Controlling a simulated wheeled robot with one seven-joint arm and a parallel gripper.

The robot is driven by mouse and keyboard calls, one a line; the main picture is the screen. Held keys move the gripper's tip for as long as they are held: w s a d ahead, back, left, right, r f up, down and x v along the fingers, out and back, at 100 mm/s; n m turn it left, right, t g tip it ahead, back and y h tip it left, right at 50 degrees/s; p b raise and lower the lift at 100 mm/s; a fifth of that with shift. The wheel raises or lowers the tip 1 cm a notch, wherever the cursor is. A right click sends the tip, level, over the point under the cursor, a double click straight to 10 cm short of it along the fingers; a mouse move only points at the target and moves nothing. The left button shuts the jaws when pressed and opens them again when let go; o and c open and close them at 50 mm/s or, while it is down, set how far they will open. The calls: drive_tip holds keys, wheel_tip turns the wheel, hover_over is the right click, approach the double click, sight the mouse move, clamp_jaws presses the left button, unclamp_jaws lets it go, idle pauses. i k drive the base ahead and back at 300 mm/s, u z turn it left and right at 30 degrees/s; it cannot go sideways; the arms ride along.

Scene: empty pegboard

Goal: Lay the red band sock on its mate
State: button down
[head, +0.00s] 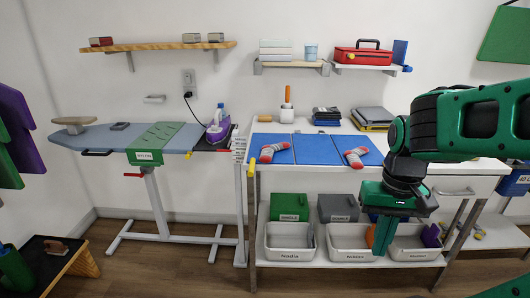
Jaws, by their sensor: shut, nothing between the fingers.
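Two socks in grey and red lie apart on blue mats on the white table. The right sock (356,156) is on the right mat (334,143), tilted the other way. They look alike, but are too small to compare their bands surely. My gripper (380,248) is shut and empty, pointing down in front of the table's right part, before the lower bins. It is to the right of and below both socks in the picture, touching neither.
The middle mat (309,149) is bare. Labelled bins (290,255) stand on the lower shelf. An ironing board (105,137) with an iron (217,128) is at left.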

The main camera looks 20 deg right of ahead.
sight(267, 151)
drive_tip(key=u, duration=1.35)
drive_tip(key=i, duration=2.6)
drive_tip(key=z, duration=3.35)
